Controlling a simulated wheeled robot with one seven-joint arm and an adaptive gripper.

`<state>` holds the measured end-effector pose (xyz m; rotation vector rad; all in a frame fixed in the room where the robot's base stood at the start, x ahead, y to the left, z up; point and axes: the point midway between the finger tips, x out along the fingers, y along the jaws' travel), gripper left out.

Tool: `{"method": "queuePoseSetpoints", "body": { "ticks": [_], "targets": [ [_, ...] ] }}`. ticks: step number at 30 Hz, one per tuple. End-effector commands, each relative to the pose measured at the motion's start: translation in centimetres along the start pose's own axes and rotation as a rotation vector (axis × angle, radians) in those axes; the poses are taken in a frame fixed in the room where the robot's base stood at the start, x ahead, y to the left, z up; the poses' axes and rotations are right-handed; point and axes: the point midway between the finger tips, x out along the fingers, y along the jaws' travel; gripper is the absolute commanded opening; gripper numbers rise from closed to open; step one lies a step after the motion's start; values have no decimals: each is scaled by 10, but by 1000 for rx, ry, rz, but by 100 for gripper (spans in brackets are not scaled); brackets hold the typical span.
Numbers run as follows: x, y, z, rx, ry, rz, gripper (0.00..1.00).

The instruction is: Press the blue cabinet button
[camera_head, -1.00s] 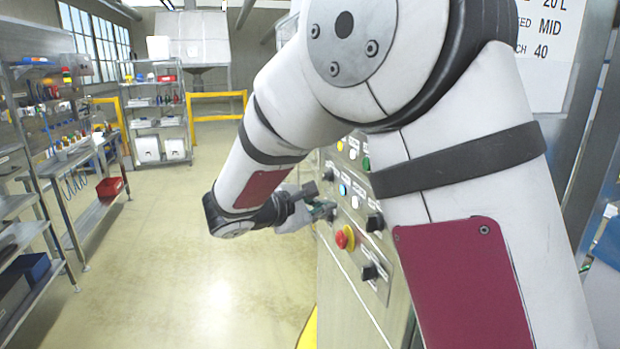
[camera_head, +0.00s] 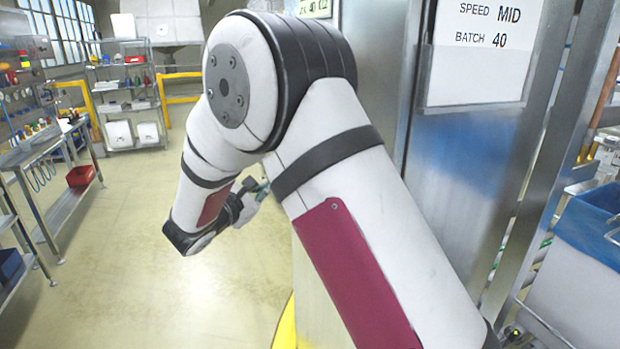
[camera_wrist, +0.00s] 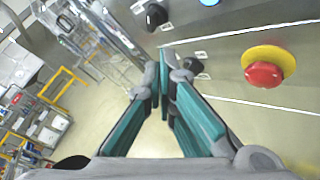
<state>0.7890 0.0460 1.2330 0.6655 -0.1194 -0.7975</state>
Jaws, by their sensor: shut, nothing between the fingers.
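The blue button (camera_wrist: 209,2) shows only as a small light-blue piece at the top edge of the wrist view, cut off by the frame. In the head view my arm hides it along with the rest of the button panel. My gripper (camera_wrist: 165,62) has its teal fingers together and empty. Its tips are below and left of the blue button in the picture, close to a dark knob (camera_wrist: 193,65) on the panel. I cannot tell whether they touch it. In the head view the gripper (camera_head: 263,190) is partly hidden behind my arm.
A red mushroom button (camera_wrist: 264,74) on a yellow base sits right of the fingertips. A black knob (camera_wrist: 156,15) is above them. A blue bin (camera_head: 585,235) stands at the right, a workbench (camera_head: 75,185) at the left. The floor between is open.

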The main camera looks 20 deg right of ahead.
Motion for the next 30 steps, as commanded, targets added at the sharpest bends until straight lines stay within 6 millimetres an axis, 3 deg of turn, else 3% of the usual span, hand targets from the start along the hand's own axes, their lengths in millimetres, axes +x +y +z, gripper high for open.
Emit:
{"method": "queuePoseSetpoints", "body": {
  "ticks": [15, 30],
  "targets": [
    [43, -32, 33, 0, -1, -1, 0],
    [50, -37, 37, 0, 0, -1, 0]
  ]
}}
